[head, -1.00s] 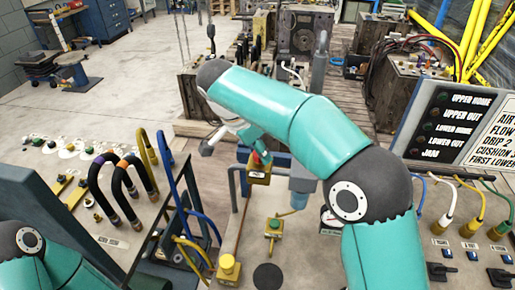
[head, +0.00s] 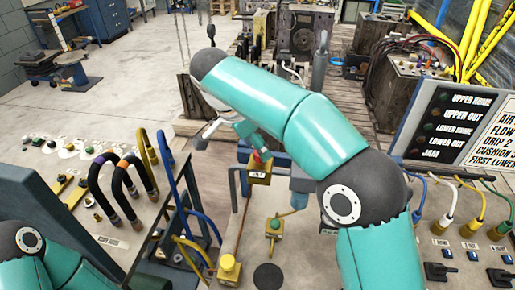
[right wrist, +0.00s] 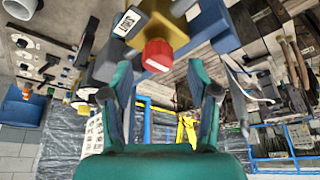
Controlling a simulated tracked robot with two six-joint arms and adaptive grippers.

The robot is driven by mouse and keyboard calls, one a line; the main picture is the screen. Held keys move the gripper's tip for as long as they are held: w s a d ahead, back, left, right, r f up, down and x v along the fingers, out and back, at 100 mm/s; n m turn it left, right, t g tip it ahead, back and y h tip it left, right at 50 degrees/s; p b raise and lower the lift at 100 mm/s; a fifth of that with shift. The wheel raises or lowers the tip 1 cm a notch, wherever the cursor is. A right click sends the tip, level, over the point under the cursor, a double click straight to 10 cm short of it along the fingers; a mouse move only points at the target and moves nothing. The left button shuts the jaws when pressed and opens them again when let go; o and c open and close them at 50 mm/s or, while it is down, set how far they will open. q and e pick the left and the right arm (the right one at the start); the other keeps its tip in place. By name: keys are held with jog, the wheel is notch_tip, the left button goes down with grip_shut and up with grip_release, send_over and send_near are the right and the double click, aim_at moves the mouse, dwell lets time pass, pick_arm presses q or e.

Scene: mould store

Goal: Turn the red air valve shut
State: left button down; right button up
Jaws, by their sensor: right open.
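The red air valve (right wrist: 158,55) is a red knob on a yellow block (right wrist: 160,24), which shows well in the right wrist view. In the head view the red knob (head: 257,157) is small and partly hidden by my gripper, above the yellow block (head: 259,174). My right gripper (right wrist: 160,88) is open. In the right wrist view its fingers stand to either side of the knob, and I see no contact. In the head view my right gripper (head: 255,146) is right at the valve. My left gripper is out of view; only part of the left arm shows.
A yellow button box (head: 228,268) and a green button on a yellow box (head: 274,228) stand nearer on the bench. Black hoses (head: 118,190) and blue hoses (head: 188,190) rise at the left. A label panel (head: 455,125) stands at the right.

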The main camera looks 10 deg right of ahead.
jog(key=v, duration=0.5)
jog(key=shift+a, duration=0.1)
dwell(0.4)
